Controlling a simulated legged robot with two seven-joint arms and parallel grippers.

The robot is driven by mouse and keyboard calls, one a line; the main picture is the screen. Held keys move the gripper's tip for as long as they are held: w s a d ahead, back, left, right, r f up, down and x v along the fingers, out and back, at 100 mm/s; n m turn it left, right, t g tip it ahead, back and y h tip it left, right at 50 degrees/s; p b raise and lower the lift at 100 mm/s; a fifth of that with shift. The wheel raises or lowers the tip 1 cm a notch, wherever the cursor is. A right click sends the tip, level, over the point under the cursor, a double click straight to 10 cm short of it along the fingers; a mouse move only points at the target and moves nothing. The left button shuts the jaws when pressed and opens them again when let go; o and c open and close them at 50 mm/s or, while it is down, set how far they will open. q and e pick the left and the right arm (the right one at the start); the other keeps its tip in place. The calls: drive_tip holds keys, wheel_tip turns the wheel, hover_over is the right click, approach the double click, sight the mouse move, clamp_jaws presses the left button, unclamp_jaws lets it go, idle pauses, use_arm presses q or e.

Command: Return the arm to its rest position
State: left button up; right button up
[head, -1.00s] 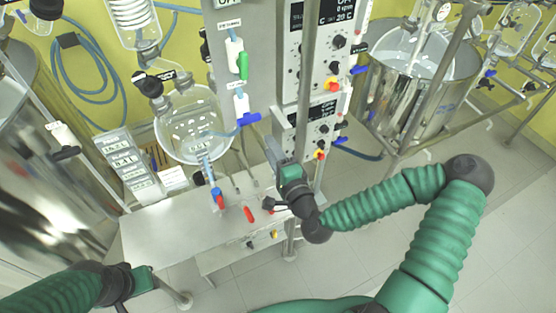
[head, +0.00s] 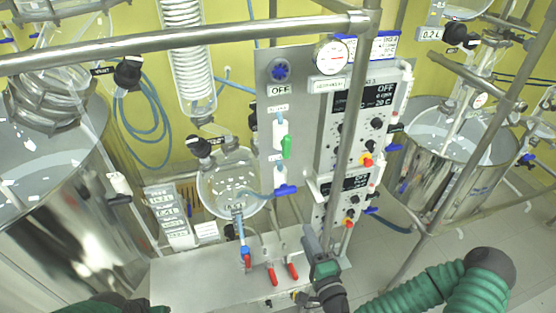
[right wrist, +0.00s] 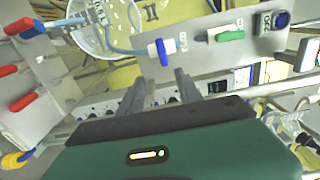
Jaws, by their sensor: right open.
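My right arm (head: 420,297) comes in from the lower right in the head view, bent at a dark elbow. My right gripper (head: 307,232) is in front of the control panel, above the bench's right part. In the right wrist view the gripper (right wrist: 160,92) has two grey fingers apart with nothing between them. A blue-handled valve (right wrist: 163,52) shows beyond the fingertips; I cannot tell the gap. My left arm (head: 105,303) shows only at the bottom left edge of the head view, and its gripper is mostly cut off.
The control panel (head: 292,75) carries gauges, displays and a blue-handled valve. A round glass flask (head: 231,180) hangs left of it, above a metal bench (head: 205,282) with red-handled valves. Steel vessels stand left (head: 65,235) and right (head: 450,180). A steel rail (head: 180,42) crosses the top.

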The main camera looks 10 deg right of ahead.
drive_tip(key=s+a+f+n+g+y+b, duration=0.2)
drive_tip(key=a+f+n+g+b, duration=0.15)
drive_tip(key=f+n, duration=0.35)
drive_tip(key=s+a+f+n+g+y+b, duration=0.25)
drive_tip(key=f+n+g, duration=0.25)
drive_tip(key=f, duration=0.5)
drive_tip(key=s+d+f+n+g+h+b, duration=0.3)
drive_tip(key=d+n+g+b, duration=0.1)
drive_tip(key=d, duration=0.1)
drive_tip(key=s+r+n+g+h+b, duration=0.1)
drive_tip(key=s+r+g+h+b, duration=0.1)
drive_tip(key=s+r, duration=0.4)
drive_tip(key=shift+s+n+g+b, duration=0.15)
drive_tip(key=shift+n+g+b, duration=0.3)
drive_tip(key=shift+b, duration=0.5)
drive_tip(key=shift+d, duration=0.15)
